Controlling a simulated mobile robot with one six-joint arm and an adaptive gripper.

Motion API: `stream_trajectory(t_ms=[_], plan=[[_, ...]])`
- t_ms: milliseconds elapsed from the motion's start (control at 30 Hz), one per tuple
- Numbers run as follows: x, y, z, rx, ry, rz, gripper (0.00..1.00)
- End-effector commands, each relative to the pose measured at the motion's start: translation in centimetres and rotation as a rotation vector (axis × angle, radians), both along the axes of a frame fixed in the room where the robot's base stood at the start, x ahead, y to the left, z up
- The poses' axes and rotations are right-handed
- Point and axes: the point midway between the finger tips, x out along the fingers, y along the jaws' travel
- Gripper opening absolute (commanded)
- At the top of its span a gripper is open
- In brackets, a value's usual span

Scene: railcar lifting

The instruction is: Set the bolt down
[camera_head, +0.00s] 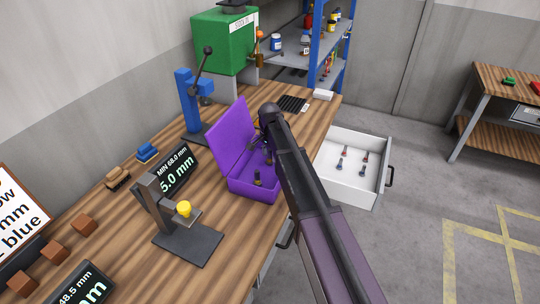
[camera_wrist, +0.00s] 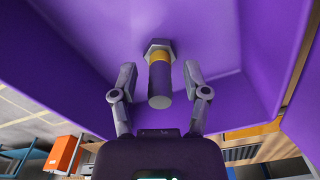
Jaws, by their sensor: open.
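A bolt with a hex head, a yellow band and a grey shank (camera_wrist: 159,85) stands head-down on the purple floor of the open box, seen in the wrist view. My gripper (camera_wrist: 160,80) is open, with one finger on each side of the shank and a visible gap to each. In the head view the purple box (camera_head: 250,190) sits on the workbench with its lid (camera_head: 228,138) raised. A dark bolt (camera_head: 257,179) stands inside it. My arm hides much of the box's right side and most of my gripper.
An open white drawer (camera_head: 338,188) with several bolts juts out right of the bench. A blue press (camera_head: 187,103), a green machine (camera_head: 222,42) and a gauge stand with a yellow knob (camera_head: 183,209) stand around the box.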

Motion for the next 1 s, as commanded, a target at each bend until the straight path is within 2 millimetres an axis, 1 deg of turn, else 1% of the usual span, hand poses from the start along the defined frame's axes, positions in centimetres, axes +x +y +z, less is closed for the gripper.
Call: stream_trajectory(t_ms=[1000], plan=[[0.0,0.0,8.4,0.000,0.000,0.000,0.60]])
